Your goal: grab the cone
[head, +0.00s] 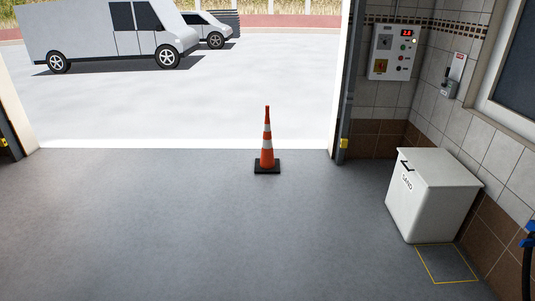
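An orange traffic cone (267,149) with white bands stands upright on a black square base on the grey floor. It is near the garage doorway, just right of the middle of the head view. Nothing touches it. Neither of my grippers is in view.
A white sand bin (428,200) stands by the right wall, with a yellow floor outline (446,264) in front. A control panel (393,52) hangs on the back wall. Vans (110,35) are parked outside. The floor between me and the cone is clear.

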